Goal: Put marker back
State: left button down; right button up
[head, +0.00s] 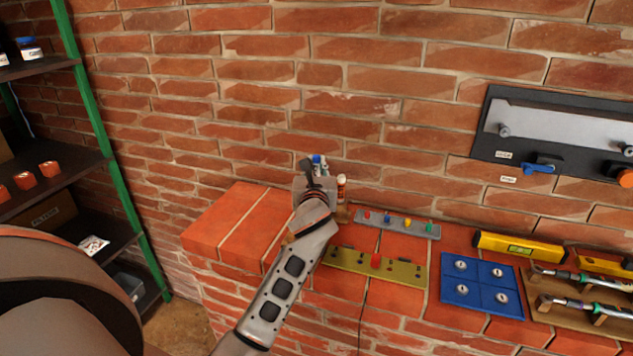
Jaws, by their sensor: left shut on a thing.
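My left gripper (314,172) is above the back of the brick ledge, close to the wall, and is shut. A slim marker with a blue top (317,159) shows at its fingertips; most of it is hidden by the gripper. A white and orange upright thing (341,184) stands just right of the gripper. A small brown holder (342,213) shows partly below it, mostly hidden by my arm. My right gripper is not in view.
On the ledge (225,225) lie a grey strip with coloured pegs (365,221), an olive strip (400,272), a blue panel (482,272), a yellow level (520,247) and a wooden tool rack (545,312). A shelf (80,165) stands left. The ledge's left end is clear.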

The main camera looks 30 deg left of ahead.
pick_arm(q)
notch_tip(320, 180, down, 4)
jog(key=shift+f+b, duration=0.2)
jog(key=shift+b, duration=0.4)
jog(key=shift+r, duration=0.1)
jog(key=shift+f, duration=0.2)
jog(key=c, duration=2)
grip_release()
jog(key=shift+c, duration=0.2)
